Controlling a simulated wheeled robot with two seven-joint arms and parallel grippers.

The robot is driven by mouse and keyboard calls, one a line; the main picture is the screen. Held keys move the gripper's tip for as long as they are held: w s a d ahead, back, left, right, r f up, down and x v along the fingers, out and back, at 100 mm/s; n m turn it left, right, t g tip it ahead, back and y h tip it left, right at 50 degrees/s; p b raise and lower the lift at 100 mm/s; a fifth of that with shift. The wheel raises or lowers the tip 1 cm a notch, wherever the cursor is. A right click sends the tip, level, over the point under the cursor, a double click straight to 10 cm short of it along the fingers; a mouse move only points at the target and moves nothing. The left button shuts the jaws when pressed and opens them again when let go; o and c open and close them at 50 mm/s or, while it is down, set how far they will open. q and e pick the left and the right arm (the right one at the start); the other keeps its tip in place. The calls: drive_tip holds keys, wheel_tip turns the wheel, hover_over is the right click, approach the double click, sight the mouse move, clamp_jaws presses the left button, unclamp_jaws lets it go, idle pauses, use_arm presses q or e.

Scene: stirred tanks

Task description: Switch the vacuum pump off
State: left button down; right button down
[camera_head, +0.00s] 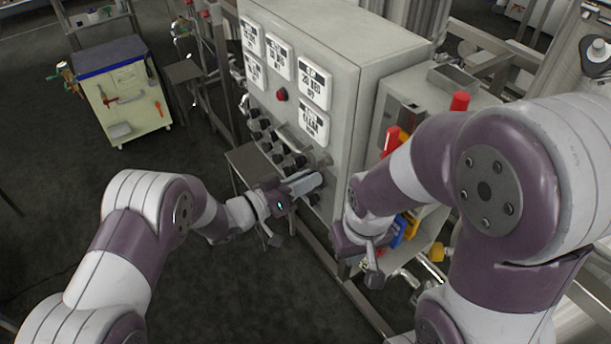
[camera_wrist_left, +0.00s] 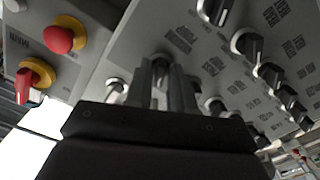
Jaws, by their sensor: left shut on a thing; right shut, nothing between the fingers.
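A grey control cabinet (camera_head: 343,57) with a row of black rotary knobs low on its front stands in the middle of the head view. My left gripper (camera_head: 312,182) is at the lower right end of that row. In the left wrist view its two fingers (camera_wrist_left: 165,88) are shut on a dark knob (camera_wrist_left: 160,62) on the panel, partly hidden between them. The small labels by the knobs are too blurred to tell which is the vacuum pump's. My right gripper (camera_head: 373,277) is shut and empty, lower right of the left one, pointing down.
The left wrist view shows a red mushroom button (camera_wrist_left: 58,40) and a red-handled yellow switch (camera_wrist_left: 24,85) left of the fingers. Neighbouring knobs (camera_wrist_left: 247,44) are close on the right. A tool cart (camera_head: 122,95) stands far left.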

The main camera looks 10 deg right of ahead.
use_arm(q)
drive_tip(key=shift+n, duration=0.3)
idle(0.4)
drive_tip(key=c, duration=1.2)
unclamp_jaws()
drive_tip(key=b+v, duration=0.1)
drive_tip(key=v, duration=1.1)
drive_tip(key=shift+a, duration=0.35)
drive_tip(key=shift+s, duration=0.1)
